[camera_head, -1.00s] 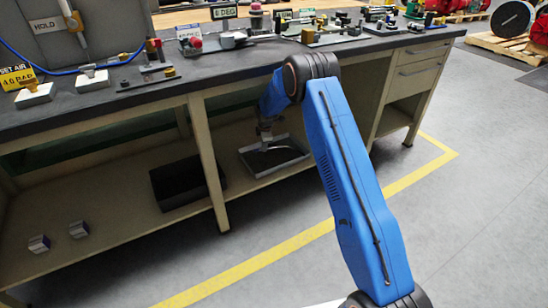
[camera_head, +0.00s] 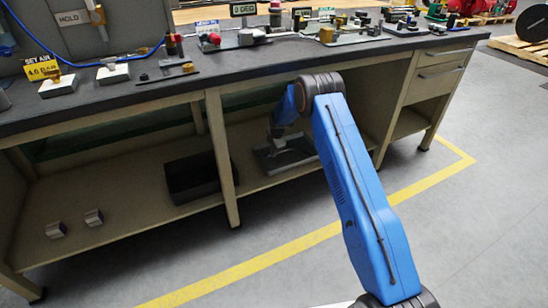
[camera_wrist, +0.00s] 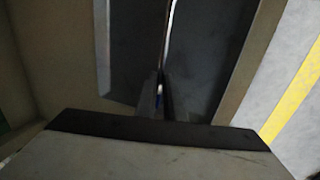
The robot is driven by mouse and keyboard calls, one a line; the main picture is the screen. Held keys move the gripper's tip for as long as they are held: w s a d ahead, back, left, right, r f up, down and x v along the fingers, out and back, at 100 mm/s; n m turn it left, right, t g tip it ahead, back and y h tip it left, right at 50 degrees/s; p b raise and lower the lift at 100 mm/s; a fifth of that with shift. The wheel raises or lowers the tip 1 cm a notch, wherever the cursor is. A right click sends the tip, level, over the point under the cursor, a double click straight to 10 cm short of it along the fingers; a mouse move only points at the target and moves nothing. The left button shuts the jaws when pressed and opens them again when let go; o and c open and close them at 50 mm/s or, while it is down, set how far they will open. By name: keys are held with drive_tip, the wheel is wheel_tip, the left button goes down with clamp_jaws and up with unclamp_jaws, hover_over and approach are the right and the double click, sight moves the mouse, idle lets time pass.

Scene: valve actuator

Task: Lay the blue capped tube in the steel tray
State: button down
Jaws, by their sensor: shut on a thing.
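The steel tray (camera_head: 268,165) lies on the lower shelf under the bench, right of the middle leg. Its grey rim (camera_wrist: 102,50) and dark inside fill the middle of the wrist view. My gripper (camera_head: 278,132) is low over the tray, small and dark in the head view. In the wrist view my gripper (camera_wrist: 160,84) is shut on a narrow thing with a small blue part, the blue capped tube (camera_wrist: 159,96). The fingers hide most of the tube. I cannot tell whether it touches the tray floor.
A black open bin (camera_head: 190,182) stands on the shelf left of the bench leg (camera_head: 221,160). Two small white-and-purple blocks (camera_head: 94,217) sit further left. The worktop (camera_head: 215,68) overhangs the tray. Open floor with a yellow line (camera_head: 240,268) lies in front.

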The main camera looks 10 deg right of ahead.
sight(273, 160)
drive_tip(key=shift+f, duration=1.9)
drive_tip(key=c, duration=2.2)
unclamp_jaws()
drive_tip(key=shift+o, duration=0.2)
drive_tip(key=v, duration=1.2)
